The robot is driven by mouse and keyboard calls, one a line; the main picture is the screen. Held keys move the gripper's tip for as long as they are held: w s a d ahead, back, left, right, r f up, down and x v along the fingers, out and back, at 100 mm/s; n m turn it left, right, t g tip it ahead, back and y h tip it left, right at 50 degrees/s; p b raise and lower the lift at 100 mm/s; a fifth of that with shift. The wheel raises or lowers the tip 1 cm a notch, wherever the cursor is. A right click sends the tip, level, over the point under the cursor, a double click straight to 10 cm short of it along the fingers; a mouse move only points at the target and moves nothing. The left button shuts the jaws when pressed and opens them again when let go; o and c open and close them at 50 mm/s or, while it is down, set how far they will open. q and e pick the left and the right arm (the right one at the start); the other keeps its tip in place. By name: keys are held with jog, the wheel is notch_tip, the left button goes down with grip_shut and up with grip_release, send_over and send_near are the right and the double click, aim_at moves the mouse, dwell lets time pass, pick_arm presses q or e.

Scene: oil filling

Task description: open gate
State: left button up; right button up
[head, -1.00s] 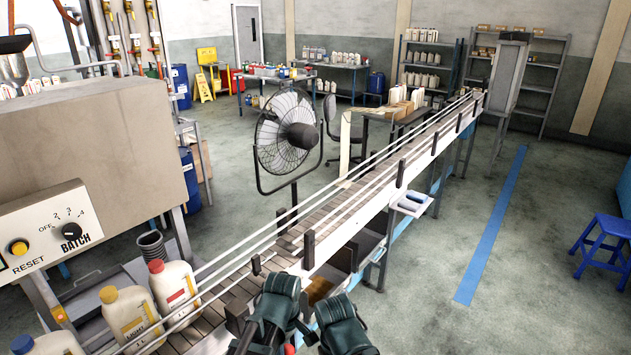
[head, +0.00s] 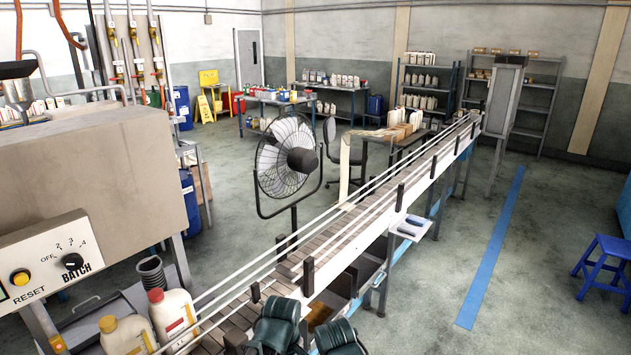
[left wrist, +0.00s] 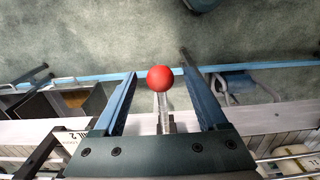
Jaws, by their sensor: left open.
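A red ball knob (left wrist: 160,78) on a short pale metal rod (left wrist: 164,113) shows in the left wrist view, beside the conveyor. I take this to be the gate's handle; the gate plate itself cannot be made out. My left gripper (left wrist: 158,64) is open, one finger on each side of the knob and rod, with visible gaps on both sides. In the head view only dark green arm links show at the bottom edge; the fingers and knob are below the frame. My right gripper is not identifiable in either view.
The conveyor (head: 330,229) with its rails runs to the back right. Bottles with a red cap (head: 176,318) and a yellow cap (head: 126,334) stand at its near left, by the control box (head: 45,260). A fan (head: 287,157) stands behind the conveyor.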

pick_arm(q)
notch_tip(320, 180, up, 5)
jog(key=p, duration=0.4)
jog(key=shift+f, duration=0.15)
jog(key=shift+f, duration=0.15)
jog(key=s+f+m+y+b, duration=0.1)
jog(key=s+f+m+b, duration=0.4)
jog(key=m, duration=0.9)
jog(key=shift+s+d+f+b, duration=0.3)
jog(key=shift+s+b, duration=0.25)
jog(key=shift+s, duration=0.25)
